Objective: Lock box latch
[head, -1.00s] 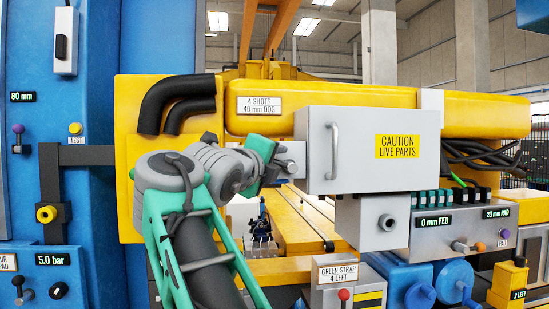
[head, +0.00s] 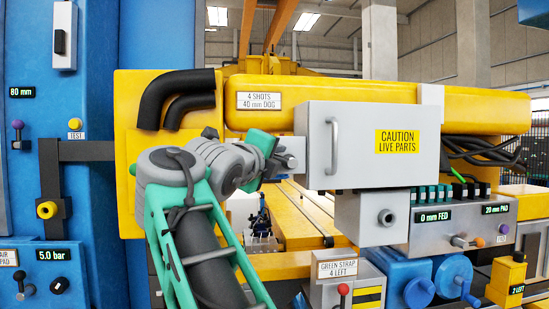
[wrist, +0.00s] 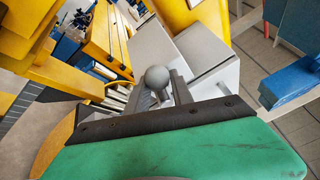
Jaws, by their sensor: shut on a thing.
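The grey lock box (head: 365,170) with a yellow "CAUTION LIVE PARTS" label stands closed in the middle of the head view. A vertical bar handle (head: 334,146) is on its front face near the left edge. My gripper (head: 284,163) is at the box's left side, reached from the left. In the wrist view, my gripper (wrist: 163,97) is shut on a small latch with a round grey knob (wrist: 157,77), beside the pale box (wrist: 205,62). The latch is mostly hidden by my fingers, so whether it is locked cannot be told.
A thick yellow beam (head: 330,93) runs behind and above the box. A smaller grey housing (head: 372,217) hangs below it. A control panel (head: 460,222) with a lever and knobs is to the right. Black hoses (head: 175,98) bend above my arm.

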